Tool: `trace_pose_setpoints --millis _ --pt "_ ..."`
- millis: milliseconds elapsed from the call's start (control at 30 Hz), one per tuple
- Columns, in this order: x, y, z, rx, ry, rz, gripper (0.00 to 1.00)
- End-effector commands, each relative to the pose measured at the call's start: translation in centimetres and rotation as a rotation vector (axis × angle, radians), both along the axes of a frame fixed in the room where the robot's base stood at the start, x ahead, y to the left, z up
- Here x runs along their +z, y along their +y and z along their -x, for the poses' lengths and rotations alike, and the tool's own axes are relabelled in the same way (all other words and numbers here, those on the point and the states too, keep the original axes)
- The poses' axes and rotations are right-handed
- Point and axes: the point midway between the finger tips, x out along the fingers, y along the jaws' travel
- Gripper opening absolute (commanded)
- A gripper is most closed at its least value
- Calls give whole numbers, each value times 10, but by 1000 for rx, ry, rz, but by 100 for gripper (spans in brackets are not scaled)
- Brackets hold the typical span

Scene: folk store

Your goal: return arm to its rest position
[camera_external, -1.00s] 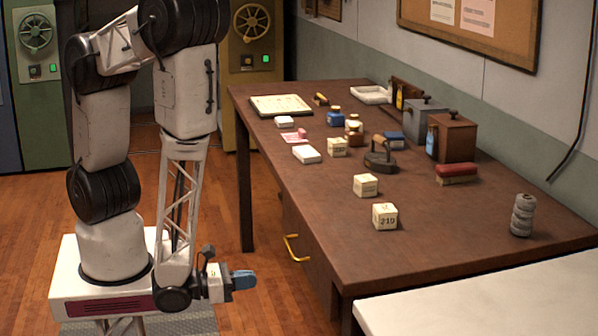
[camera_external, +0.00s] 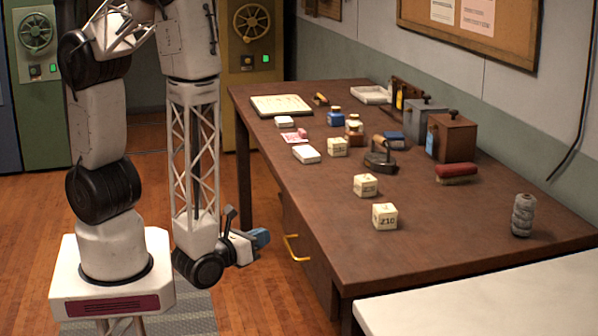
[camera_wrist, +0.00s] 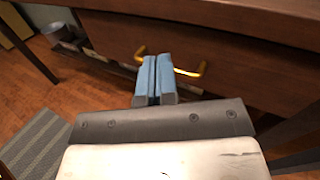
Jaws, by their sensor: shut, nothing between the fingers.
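My gripper (camera_external: 259,238) hangs low to the left of the brown table (camera_external: 460,255), below the level of its top. Its blue fingers are closed together and hold nothing. In the wrist view the shut fingers (camera_wrist: 154,78) point at the table's drawer front, with the brass drawer handle (camera_wrist: 186,72) behind them. I cannot tell the exact gap between the fingertips and the handle. My arm stands folded above its white base at the left of the external view.
On the table stand cream blocks (camera_external: 384,216), a stamp-like holder (camera_external: 380,156), a brown box (camera_external: 452,138), a red brush (camera_external: 457,173) and a grey spool (camera_external: 523,215). A white surface (camera_external: 480,300) adjoins the table's near end. Open wooden floor lies between base and table.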

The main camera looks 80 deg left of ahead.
Motion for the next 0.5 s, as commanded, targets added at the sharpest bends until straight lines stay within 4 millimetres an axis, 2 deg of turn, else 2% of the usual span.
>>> trace_pose_setpoints --millis 33,200,500 --pt "12 11 -5 72 -9 31 0" --pt "45 48 -11 311 -27 134 0" --pt "94 105 -2 705 -53 366 0"
